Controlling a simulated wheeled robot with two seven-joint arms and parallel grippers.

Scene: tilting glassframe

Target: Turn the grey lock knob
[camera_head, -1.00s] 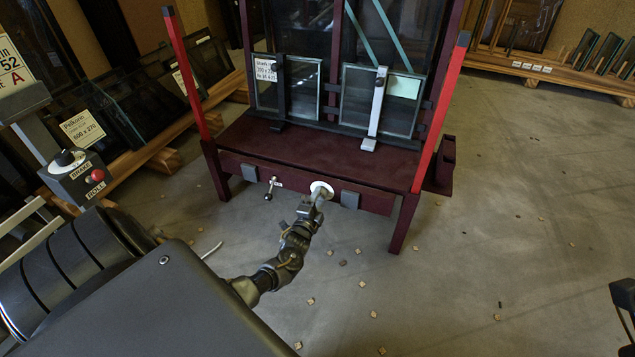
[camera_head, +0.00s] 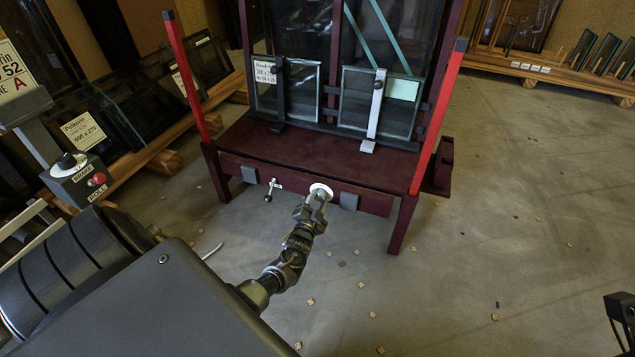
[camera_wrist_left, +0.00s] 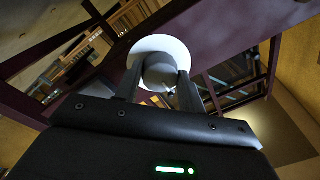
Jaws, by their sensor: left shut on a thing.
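The grey lock knob (camera_wrist_left: 160,72) sits on a round white plate (camera_wrist_left: 177,45) in the left wrist view. In the head view that white plate (camera_head: 321,189) is on the front rail of the dark red frame (camera_head: 300,160); the knob there is mostly hidden by my gripper. My left gripper (camera_head: 318,198) reaches it from the front, and its fingers (camera_wrist_left: 158,88) are shut on the knob, one on each side. At the right edge of the head view, a dark part of my right arm (camera_head: 622,308) shows; I cannot make out its fingers clearly.
Two grey blocks (camera_head: 349,201) flank the area. Glass panes (camera_head: 285,90) stand on the frame. Small chips litter the open floor.

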